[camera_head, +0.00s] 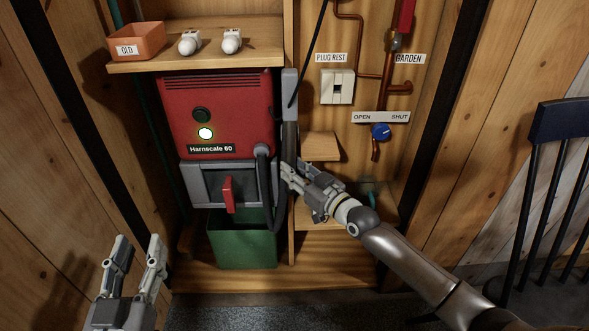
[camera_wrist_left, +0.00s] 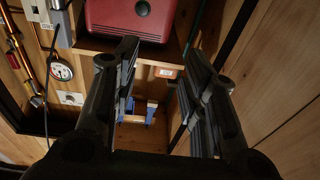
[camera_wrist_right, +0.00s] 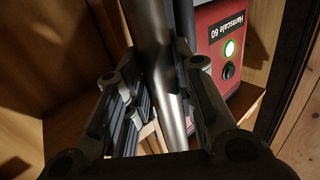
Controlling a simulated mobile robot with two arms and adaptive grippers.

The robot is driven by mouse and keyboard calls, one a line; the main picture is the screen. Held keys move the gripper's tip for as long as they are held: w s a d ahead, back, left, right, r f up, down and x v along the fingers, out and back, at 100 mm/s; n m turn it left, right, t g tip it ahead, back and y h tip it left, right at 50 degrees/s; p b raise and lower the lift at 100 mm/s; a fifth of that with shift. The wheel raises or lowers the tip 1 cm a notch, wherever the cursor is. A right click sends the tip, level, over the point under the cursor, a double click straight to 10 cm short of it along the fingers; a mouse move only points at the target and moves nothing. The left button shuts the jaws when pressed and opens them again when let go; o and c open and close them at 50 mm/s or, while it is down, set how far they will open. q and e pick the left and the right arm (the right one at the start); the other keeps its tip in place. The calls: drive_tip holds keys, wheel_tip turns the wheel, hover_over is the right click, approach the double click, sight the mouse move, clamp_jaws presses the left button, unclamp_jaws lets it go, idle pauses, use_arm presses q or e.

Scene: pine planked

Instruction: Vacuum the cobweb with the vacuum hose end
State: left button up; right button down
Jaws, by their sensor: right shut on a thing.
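The vacuum hose end is a grey upright tube (camera_head: 289,115) beside the red machine in the head view. My right gripper (camera_head: 288,172) is shut on it, and the right wrist view shows the metallic tube (camera_wrist_right: 162,60) running between its fingers. A dark hose (camera_head: 270,190) loops from the machine down and up beside the tube. My left gripper (camera_head: 138,245) is open and empty at the lower left, apart from everything. I cannot clearly make out a cobweb; a faint greyish patch shows near the back, right of my right gripper.
The red machine (camera_head: 220,115) has a lit green light and a grey drawer (camera_head: 203,183) with a red handle. A green bin (camera_head: 242,243) stands below. An orange tray (camera_head: 136,41) and two white bulb-like objects sit on the upper shelf (camera_head: 250,50). A dark chair (camera_head: 560,125) stands at right.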

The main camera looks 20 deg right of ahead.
use_arm(q)
drive_tip(key=shift+s+a+f+g+y+p, duration=0.15)
drive_tip(key=shift+f+g, duration=0.3)
drive_tip(key=shift+f, duration=0.35)
drive_tip(key=shift+s+a+f+g+y+p, duration=0.1)
drive_tip(key=shift+a+f+g+y+p, duration=0.1)
drive_tip(key=shift+f+g, duration=0.5)
drive_tip(key=shift+s+a+f+g+y+p, duration=0.15)
drive_tip(key=shift+f+g, duration=0.1)
drive_tip(key=shift+f, duration=0.7)
use_arm(e)
drive_tip(key=shift+s+a, duration=0.15)
drive_tip(key=shift+s, duration=0.35)
use_arm(q)
drive_tip(key=shift+w, duration=0.1)
